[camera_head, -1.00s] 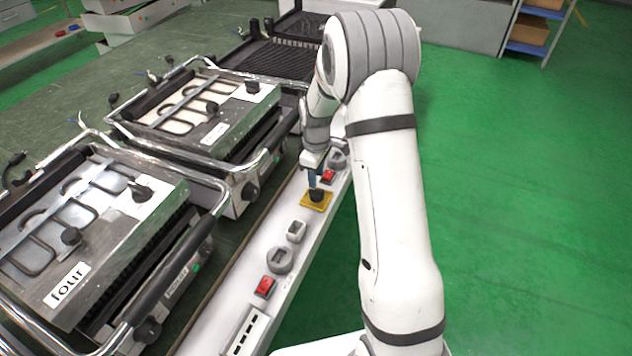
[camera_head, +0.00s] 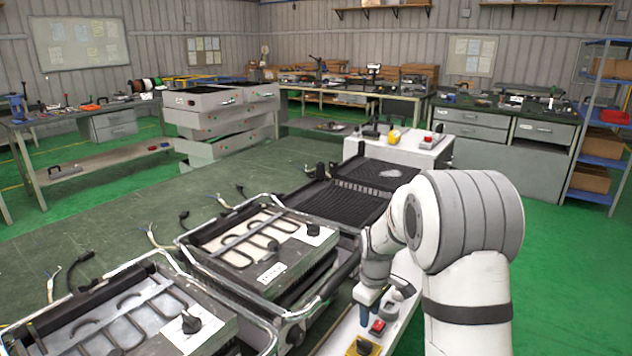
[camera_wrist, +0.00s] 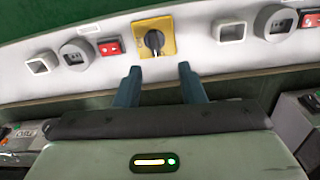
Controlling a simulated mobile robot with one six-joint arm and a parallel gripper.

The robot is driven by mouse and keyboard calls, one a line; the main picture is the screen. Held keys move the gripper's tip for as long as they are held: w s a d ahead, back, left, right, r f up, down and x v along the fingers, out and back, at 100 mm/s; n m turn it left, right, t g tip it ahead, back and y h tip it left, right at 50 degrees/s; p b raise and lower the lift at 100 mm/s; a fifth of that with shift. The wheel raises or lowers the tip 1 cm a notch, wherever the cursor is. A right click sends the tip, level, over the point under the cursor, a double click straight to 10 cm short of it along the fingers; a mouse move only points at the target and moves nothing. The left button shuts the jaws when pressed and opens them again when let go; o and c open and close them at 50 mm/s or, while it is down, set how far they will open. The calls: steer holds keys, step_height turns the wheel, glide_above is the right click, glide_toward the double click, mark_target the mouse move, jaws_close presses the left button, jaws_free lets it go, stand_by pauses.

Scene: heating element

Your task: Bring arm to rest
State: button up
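My arm reaches forward over the white control panel in the head view. Just beyond the fingertips is a yellow plate with a black rotary knob (camera_wrist: 154,40). The fingers look clear of the knob, though the exact gap is hard to tell. The knob on its yellow plate (camera_head: 364,346) shows at the bottom edge of the head view.
A red switch (camera_wrist: 110,47) and sockets flank the knob on the white panel (camera_wrist: 190,53). Contact grills with exposed heating elements (camera_head: 262,250) stand left of the panel on a green table (camera_head: 120,230). Workbenches and drawers line the back. Green floor at right is open.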

steer(key=s+r+m+t+p, duration=0.1)
steer(key=s+r+m+p, duration=0.15)
steer(key=s+r, duration=0.5)
steer(key=s+r+m+p, duration=0.25)
steer(key=s+r, duration=0.25)
steer(key=r, duration=0.5)
steer(key=s+r+m+t+p, duration=0.1)
steer(key=s+r+m+p, duration=0.3)
steer(key=s, duration=1)
step_height(320, 180, up, 3)
steer(key=shift+f+m+p, duration=0.1)
steer(key=shift+m+p, duration=0.2)
steer(key=shift+m, duration=0.1)
steer(key=shift+s+d, duration=0.1)
